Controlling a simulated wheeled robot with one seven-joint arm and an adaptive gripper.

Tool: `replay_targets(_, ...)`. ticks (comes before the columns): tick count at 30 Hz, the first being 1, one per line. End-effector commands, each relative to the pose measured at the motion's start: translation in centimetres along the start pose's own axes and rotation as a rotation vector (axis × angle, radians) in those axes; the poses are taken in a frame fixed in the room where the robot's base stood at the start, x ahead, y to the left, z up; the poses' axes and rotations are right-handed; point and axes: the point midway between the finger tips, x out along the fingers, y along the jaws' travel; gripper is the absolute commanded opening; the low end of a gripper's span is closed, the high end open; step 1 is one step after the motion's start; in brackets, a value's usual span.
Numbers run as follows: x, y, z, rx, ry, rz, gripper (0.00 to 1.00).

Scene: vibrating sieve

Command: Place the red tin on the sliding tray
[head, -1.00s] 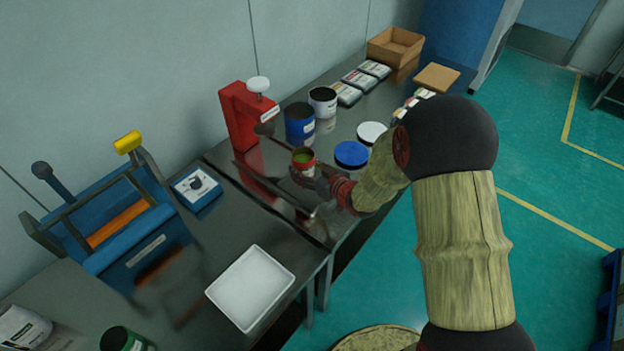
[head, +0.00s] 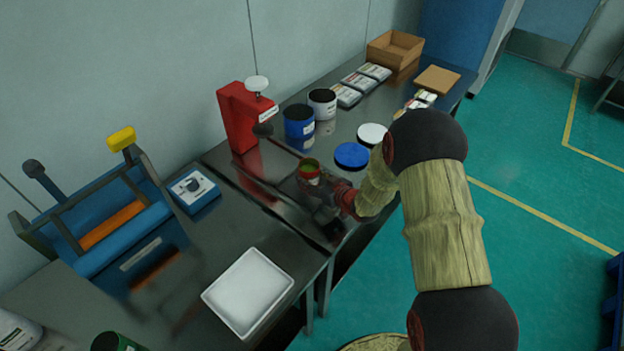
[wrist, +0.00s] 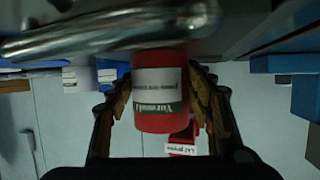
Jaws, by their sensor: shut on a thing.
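The red tin (head: 309,172) is open at the top with green inside, upright in the head view. My gripper (head: 318,182) is shut on it and holds it over the dark steel bench. In the wrist view the red tin (wrist: 160,108) sits between both fingers, its white and green label facing the camera and appearing upside down. A shallow white tray (head: 248,292) lies empty on the near bench, left of and nearer than my gripper. I cannot tell whether it is the sliding tray. The gap below the tin is unclear.
A red press (head: 240,118) and a blue tin (head: 299,127) stand behind my gripper. A blue lid (head: 351,155) lies to its right. A blue frame (head: 110,225) and a blue box (head: 195,190) stand left. The bench between tin and white tray looks clear.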

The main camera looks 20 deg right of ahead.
Motion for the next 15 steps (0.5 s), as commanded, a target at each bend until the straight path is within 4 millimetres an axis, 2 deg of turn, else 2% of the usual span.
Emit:
replay_targets(5, 0.16, 0.0, 0.37, 0.0, 0.0, 0.0, 0.17)
replay_targets(6, 0.11, -0.01, 0.32, 0.0, -0.001, 0.0, 0.54)
replay_targets(15, 0.1, -0.01, 0.28, 0.0, -0.001, 0.0, 0.7)
